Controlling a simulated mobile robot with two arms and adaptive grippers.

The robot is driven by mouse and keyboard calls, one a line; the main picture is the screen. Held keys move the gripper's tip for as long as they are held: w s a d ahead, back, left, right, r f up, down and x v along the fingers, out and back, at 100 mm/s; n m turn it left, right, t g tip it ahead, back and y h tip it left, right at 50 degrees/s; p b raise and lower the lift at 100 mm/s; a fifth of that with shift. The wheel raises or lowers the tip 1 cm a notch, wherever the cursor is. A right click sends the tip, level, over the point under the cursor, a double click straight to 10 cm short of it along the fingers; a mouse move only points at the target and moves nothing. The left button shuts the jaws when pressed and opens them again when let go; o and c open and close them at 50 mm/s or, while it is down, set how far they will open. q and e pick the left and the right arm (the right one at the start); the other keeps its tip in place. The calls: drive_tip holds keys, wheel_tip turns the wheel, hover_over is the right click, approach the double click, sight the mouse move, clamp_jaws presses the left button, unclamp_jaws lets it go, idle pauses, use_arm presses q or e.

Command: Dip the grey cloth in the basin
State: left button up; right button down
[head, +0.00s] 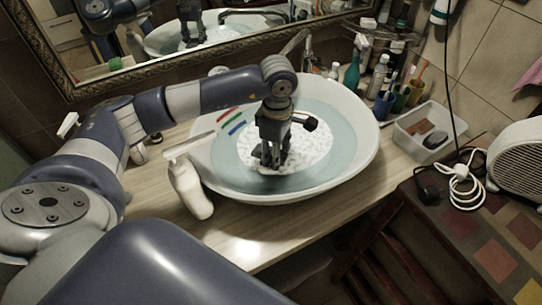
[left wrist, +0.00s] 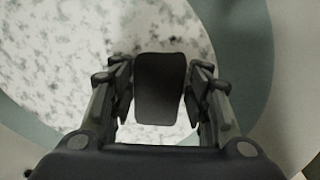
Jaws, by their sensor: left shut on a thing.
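The white oval basin (head: 366,150) stands on a wooden counter and holds bluish water with a round, speckled white patch (head: 312,150) in the middle. My left gripper (head: 270,160) points down inside the basin, over the speckled patch. In the left wrist view its fingers (left wrist: 160,95) are closed around a dark grey, rounded flat piece (left wrist: 160,88), which I take to be the grey cloth. In the head view the fingers mostly hide this piece. I cannot tell whether it touches the water. My right gripper is not in view.
A white pump bottle (head: 190,188) stands close to the basin's left front. Red, green and blue strips (head: 232,121) lie at the basin's left inside. Bottles and cups (head: 384,103) crowd the back right, beside a clear tray (head: 428,130). The front counter is clear.

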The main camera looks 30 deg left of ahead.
use_arm(q)
wheel_tip(320, 180, up, 11)
drive_tip(key=p, duration=0.5)
drive_tip(key=shift+p, duration=0.35)
idle(0.7)
drive_tip(key=shift+r, duration=0.15)
idle(0.4)
drive_tip(key=shift+r+p, duration=0.5)
drive_tip(key=shift+r, duration=0.9)
